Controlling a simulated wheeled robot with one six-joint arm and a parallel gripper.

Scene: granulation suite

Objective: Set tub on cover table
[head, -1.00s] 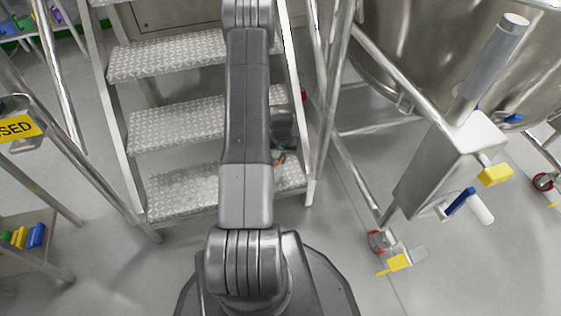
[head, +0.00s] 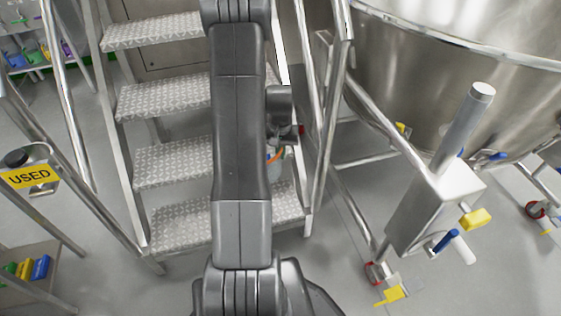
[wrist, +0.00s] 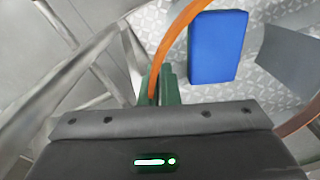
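My gripper (wrist: 161,88) has green fingers closed around a thin orange curved band (wrist: 182,32). The band looks like the rim or handle of the tub. A flat blue block (wrist: 216,45) lies beyond the fingers; I cannot tell whether it is inside the tub. In the head view, a small pale thing with orange on it (head: 275,157) hangs below the end of my arm, in front of the steps, and is partly hidden by the arm. The fingers are hidden there. I cannot pick out the cover table for certain.
Metal steps (head: 175,152) with rails stand ahead. A large steel vessel (head: 470,60) on a wheeled frame is at right, with a control box (head: 425,210). At left are a "USED" sign (head: 30,177), a low shelf (head: 40,290) with coloured items, and a rack at the back.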

